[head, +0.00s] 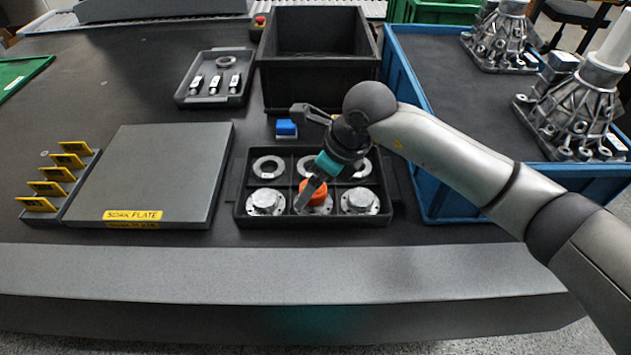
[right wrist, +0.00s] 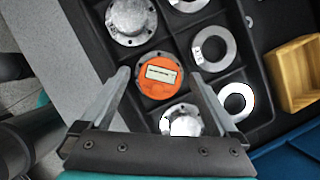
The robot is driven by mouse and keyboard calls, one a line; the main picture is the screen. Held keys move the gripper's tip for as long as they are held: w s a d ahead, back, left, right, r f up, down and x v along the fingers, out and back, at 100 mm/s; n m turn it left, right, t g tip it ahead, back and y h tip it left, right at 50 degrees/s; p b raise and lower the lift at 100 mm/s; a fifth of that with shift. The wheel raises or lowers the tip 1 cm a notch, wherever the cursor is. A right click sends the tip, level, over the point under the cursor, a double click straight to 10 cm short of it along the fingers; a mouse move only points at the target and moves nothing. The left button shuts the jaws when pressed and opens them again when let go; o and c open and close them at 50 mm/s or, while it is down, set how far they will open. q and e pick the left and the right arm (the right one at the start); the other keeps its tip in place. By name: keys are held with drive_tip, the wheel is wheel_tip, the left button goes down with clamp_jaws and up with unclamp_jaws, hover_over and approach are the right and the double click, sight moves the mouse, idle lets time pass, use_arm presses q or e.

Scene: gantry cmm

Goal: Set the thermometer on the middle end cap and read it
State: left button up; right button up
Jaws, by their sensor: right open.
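The orange round thermometer (head: 315,192) sits on the middle end cap in the front row of the black compartment tray (head: 240,190). In the right wrist view the thermometer (right wrist: 160,85) lies face up with a pale display; its reading is too small to make out. My left gripper is not in view.
Metal rings (head: 268,167) fill the tray's back row. The soak plate (head: 150,175) and a rack of yellow tags (head: 60,180) lie left. A black bin (head: 318,90) stands behind, a blue crate (head: 440,205) right. A wooden box (right wrist: 297,75) sits beyond the rings.

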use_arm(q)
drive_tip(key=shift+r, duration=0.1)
use_arm(e)
drive_tip(key=shift+r, duration=0.1)
drive_tip(key=shift+d+r, duration=0.1)
drive_tip(key=shift+r, duration=0.2)
use_arm(q)
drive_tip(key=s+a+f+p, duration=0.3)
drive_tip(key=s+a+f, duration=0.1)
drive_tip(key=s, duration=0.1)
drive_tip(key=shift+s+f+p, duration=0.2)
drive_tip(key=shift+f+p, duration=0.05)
drive_tip(key=shift+p, duration=0.1)
use_arm(e)
drive_tip(key=v, duration=1.1)
drive_tip(key=shift+s, duration=0.15)
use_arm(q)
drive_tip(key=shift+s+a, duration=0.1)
use_arm(e)
drive_tip(key=shift+r, duration=0.1)
